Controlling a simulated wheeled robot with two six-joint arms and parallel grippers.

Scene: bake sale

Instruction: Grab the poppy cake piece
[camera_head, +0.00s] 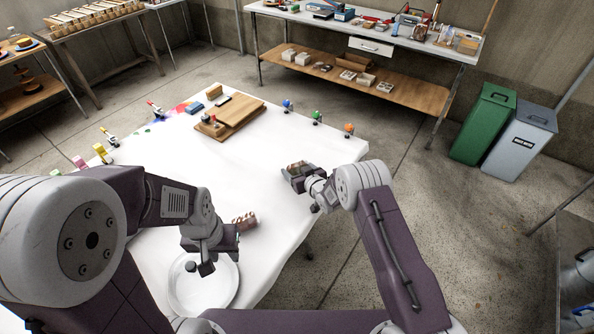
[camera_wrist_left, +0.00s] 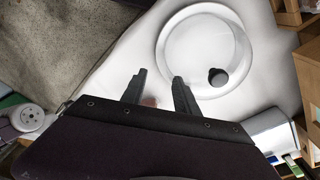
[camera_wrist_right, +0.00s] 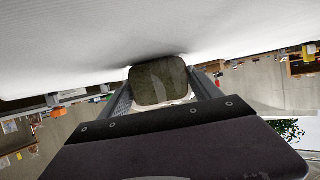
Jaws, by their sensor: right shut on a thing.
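My right gripper (camera_head: 298,172) is over the right part of the white table and is shut on a dark, squarish piece that looks like the poppy cake piece (camera_wrist_right: 160,82). In the right wrist view the piece sits between the two fingers with a pale edge below its dark face. In the head view it is small and partly covered by the gripper. My left gripper (camera_wrist_left: 158,88) is open, its fingers apart, near the white plate (camera_wrist_left: 168,62). A small dark round thing (camera_wrist_left: 217,76) shows on the plate.
A brown piece (camera_head: 244,221) lies beside my left gripper. The white table (camera_head: 250,150) holds a wooden board (camera_head: 232,120) and small coloured items along its far edges. The middle is clear. Green (camera_head: 484,122) and grey (camera_head: 518,140) bins stand off to the right.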

